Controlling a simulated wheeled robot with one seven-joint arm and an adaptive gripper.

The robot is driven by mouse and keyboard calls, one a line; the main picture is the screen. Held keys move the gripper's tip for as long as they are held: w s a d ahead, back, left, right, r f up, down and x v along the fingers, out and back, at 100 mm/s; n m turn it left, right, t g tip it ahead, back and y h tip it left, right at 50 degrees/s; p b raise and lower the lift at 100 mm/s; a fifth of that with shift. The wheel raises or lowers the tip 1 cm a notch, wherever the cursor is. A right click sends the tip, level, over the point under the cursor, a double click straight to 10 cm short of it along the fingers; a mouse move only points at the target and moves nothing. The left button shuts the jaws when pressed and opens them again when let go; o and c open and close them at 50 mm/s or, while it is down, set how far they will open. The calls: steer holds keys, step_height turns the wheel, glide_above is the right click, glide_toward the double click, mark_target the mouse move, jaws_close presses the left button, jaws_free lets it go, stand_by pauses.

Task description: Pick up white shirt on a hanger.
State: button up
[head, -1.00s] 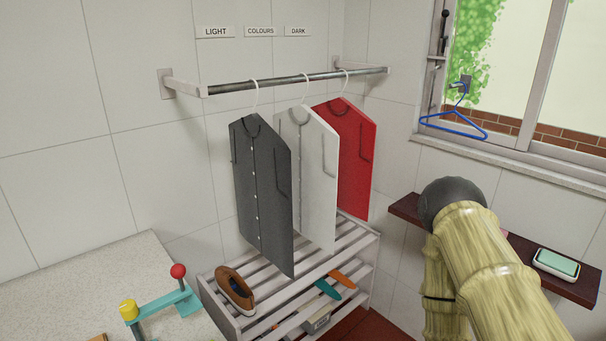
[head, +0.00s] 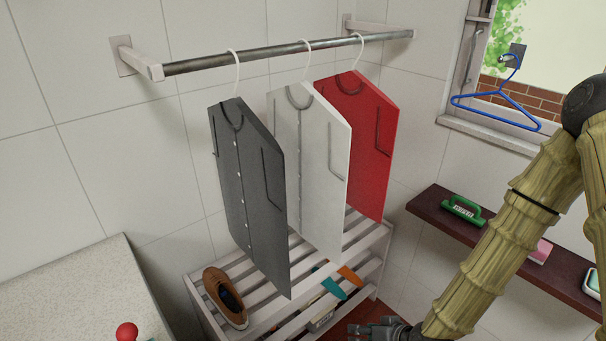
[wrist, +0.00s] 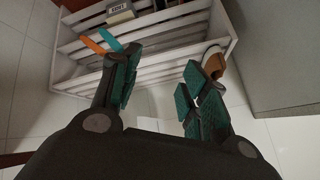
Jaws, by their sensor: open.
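The white shirt (head: 316,170) hangs on a white hanger (head: 306,62) from the metal rail, between a dark grey shirt (head: 245,190) and a red shirt (head: 362,135). The grey shirt covers part of its left side. My gripper (head: 385,328) is low at the bottom edge of the head view, below and right of the white shirt and apart from it. In the wrist view my gripper (wrist: 158,88) has its two green-padded fingers spread with nothing between them. No shirt shows in the wrist view.
The rail (head: 270,55) is fixed to the tiled wall. A slatted rack (head: 370,245) below holds a brown shoe (head: 222,292) and teal and orange items. A dark shelf (head: 430,208) with a green brush (head: 462,210) is at right. A blue hanger (head: 500,97) hangs by the window.

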steer(key=w+a+r+n+t+y, duration=0.2)
steer(key=w+r, duration=0.6)
steer(key=r, duration=0.4)
steer(key=w+a+r+n+t+y, duration=0.25)
steer(key=w+r, duration=0.55)
steer(key=r, duration=0.4)
steer(key=n+t+y, duration=0.2)
steer(key=y, duration=0.1)
glide_toward(351, 147)
steer(key=shift+h, duration=0.25)
steer(key=x, duration=0.2)
steer(key=f+x, duration=0.1)
steer(key=x, duration=0.2)
steer(key=shift+s+a, duration=0.15)
steer(key=shift+t, duration=0.25)
steer(key=p+x, duration=0.1)
steer(key=x, duration=0.1)
steer(key=r+p+x, duration=0.1)
steer(key=x, duration=0.2)
steer(key=shift+w+a, duration=0.25)
steer(key=shift+w, duration=0.25)
steer(key=shift+w+a+p, duration=0.2)
steer(key=shift+a+p, duration=0.25)
steer(key=shift+p, duration=0.15)
steer(key=shift+f+p+x, duration=0.15)
steer(key=shift+p+x, duration=0.4)
steer(key=shift+x, duration=0.5)
steer(key=shift+f+p+x, duration=0.15)
steer(key=shift+p+x, duration=0.35)
steer(key=shift+x, duration=0.55)
